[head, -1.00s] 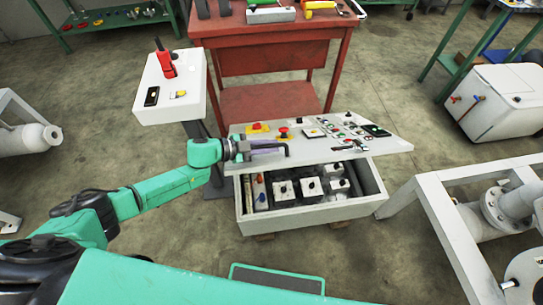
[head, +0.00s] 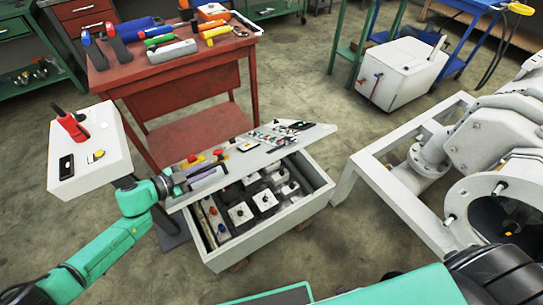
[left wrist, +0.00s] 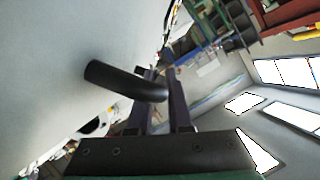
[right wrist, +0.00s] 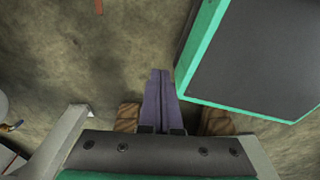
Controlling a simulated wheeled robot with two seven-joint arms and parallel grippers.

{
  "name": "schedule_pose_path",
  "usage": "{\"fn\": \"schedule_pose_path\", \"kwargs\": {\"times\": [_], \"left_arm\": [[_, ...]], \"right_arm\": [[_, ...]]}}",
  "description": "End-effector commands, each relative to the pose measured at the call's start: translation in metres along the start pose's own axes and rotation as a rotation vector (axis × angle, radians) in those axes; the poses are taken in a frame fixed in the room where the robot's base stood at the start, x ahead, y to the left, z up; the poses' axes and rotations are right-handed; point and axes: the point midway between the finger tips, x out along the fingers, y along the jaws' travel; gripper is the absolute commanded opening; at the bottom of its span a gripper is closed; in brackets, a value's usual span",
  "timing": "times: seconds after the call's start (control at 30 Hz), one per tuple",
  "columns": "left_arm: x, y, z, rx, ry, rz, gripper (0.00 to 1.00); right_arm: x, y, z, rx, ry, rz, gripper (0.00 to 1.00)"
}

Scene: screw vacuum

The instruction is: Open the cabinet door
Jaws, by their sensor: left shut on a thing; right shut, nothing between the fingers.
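The cabinet (head: 275,231) is a low pale box with several switch blocks inside. Its door (head: 308,138), a pale panel with buttons on its outer face, stands tilted up and partly open above the box. My left gripper (head: 200,181) is at the door's left end. In the left wrist view its fingers (left wrist: 163,105) are shut on the black bent handle (left wrist: 122,82), beside the pale door surface. My right gripper (right wrist: 161,100) is shut and empty above the floor in the right wrist view, away from the cabinet.
A white control stand (head: 100,165) is left of the cabinet. A red workbench (head: 190,75) with tools stands behind. A white frame with pipes (head: 385,185) is close on the right. A white box (head: 400,75) stands farther back. Some floor between is clear.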

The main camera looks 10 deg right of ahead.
Motion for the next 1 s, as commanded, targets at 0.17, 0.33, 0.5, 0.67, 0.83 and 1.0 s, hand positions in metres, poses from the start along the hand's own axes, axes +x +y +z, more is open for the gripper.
{"fn": "schedule_pose_path", "kwargs": {"times": [0.17,0.33,0.5,0.67,0.83,1.0], "left_arm": [[-0.001,-0.002,0.001,0.0,-0.003,-0.003,0.0],[-0.001,-0.001,0.001,0.0,-0.003,-0.003,0.0],[-0.001,-0.001,0.001,0.0,-0.003,-0.003,0.0],[-0.001,-0.001,0.001,0.0,-0.004,-0.003,0.0],[-0.001,-0.001,0.001,0.0,-0.004,-0.003,0.0],[-0.001,-0.001,0.001,0.0,-0.004,-0.002,0.0]], "right_arm": [[-0.013,0.01,-0.052,0.463,0.125,-0.039,0.0],[-0.063,0.032,-0.147,1.31,0.313,-0.277,0.0],[-0.154,0.053,-0.241,2.05,0.349,-0.766,0.0],[-0.256,0.058,-0.303,2.459,0.131,-1.294,0.0],[-0.315,0.053,-0.328,2.585,-0.106,-1.572,0.0],[-0.315,0.051,-0.342,2.597,-0.139,-1.602,0.0]]}}
